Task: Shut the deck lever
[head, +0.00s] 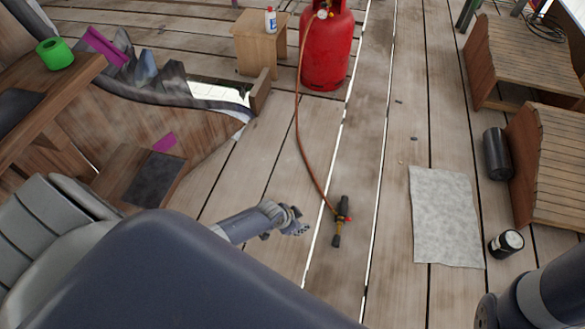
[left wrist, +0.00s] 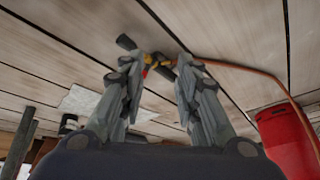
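A torch (head: 341,225) with a dark handle and a brass fitting lies on the deck, joined to an orange-brown hose (head: 299,125). A small red lever (head: 348,218) sits on its brass part. My left gripper (head: 297,223) is just left of the torch in the head view. In the left wrist view, my left gripper (left wrist: 158,70) has its fingers spread apart, with the brass fitting (left wrist: 158,60) and the red lever (left wrist: 146,71) showing between and beyond the tips. I see no contact. My right arm is at the lower right; its gripper is not visible.
The hose runs to a red gas cylinder (head: 326,47) beside a small wooden stool (head: 258,42). A grey sheet (head: 445,215), a black can (head: 506,243) and a dark cylinder (head: 497,154) lie to the right. Planks around the torch are mostly clear.

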